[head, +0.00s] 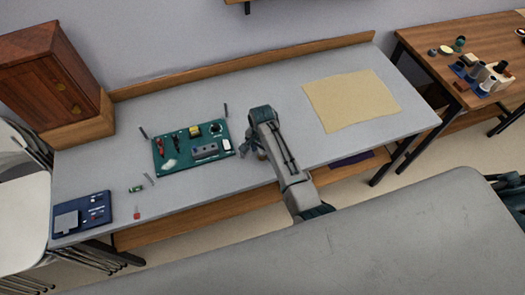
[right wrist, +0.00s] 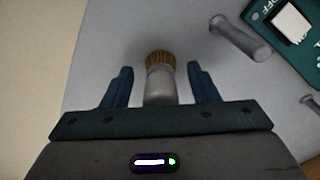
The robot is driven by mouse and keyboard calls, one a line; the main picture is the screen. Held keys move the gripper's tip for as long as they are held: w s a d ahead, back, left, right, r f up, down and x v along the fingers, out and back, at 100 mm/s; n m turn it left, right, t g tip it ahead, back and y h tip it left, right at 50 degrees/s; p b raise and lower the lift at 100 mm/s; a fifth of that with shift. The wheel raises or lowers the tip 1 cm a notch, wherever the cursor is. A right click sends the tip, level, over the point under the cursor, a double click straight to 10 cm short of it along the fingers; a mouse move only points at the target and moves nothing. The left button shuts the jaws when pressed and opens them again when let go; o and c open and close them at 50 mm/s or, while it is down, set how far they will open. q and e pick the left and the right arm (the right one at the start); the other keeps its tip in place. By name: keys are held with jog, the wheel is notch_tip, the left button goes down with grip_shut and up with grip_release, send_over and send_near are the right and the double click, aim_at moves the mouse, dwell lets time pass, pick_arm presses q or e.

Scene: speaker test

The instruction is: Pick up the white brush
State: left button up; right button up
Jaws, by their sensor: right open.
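The white brush (right wrist: 160,82) shows in the right wrist view, with tan bristles at its far end and a pale handle running back toward my palm. My right gripper (right wrist: 160,70) is open, with one finger on each side of the brush and a visible gap on both sides. The handle's near end is hidden behind the gripper body. In the head view my right gripper (head: 249,146) is low over the grey table, just right of the green board; the brush is mostly hidden there. My left gripper is not in view.
The green circuit board (head: 193,147) with several parts lies left of my right gripper. A beige mat (head: 352,100) lies to the right. A blue board (head: 82,215) and small loose parts lie at the left. A wooden cabinet (head: 48,75) stands at the back left.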

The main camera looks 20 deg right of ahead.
jog(key=c, duration=1)
jog(key=shift+c, duration=0.2)
jog(key=shift+r, duration=0.2)
